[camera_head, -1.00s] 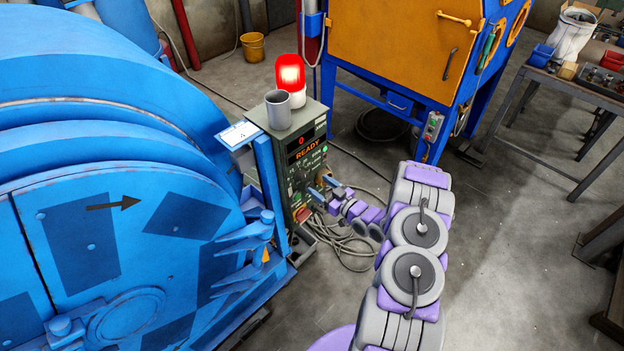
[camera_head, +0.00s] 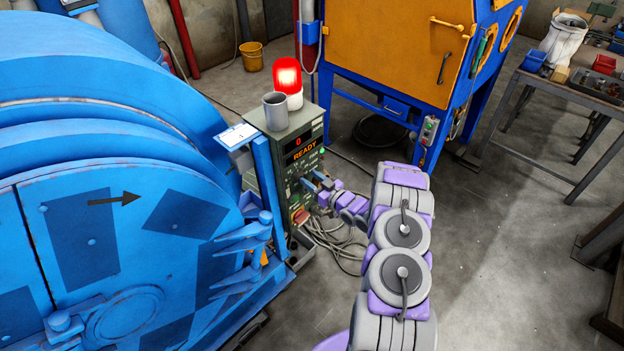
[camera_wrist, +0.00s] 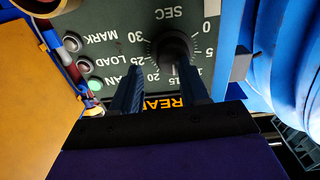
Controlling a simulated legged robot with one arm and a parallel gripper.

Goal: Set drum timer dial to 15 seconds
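The grey-green control box (camera_head: 284,150) stands beside the blue drum, its display showing a red 0 and READY. In the wrist view its timer dial (camera_wrist: 172,50) appears upside down, with SEC and a scale from 0 to 30. My gripper (camera_wrist: 156,66) is at the dial with its two dark blue fingers apart. In the head view my gripper (camera_head: 317,181) reaches the panel's front.
MARK, LOAD and a green-lit button (camera_wrist: 95,84) sit left of the dial. A grey mug (camera_head: 276,111) and lit red beacon (camera_head: 287,76) are on the box. The blue drum (camera_head: 120,230) fills the left; an orange cabinet (camera_head: 390,50) stands behind.

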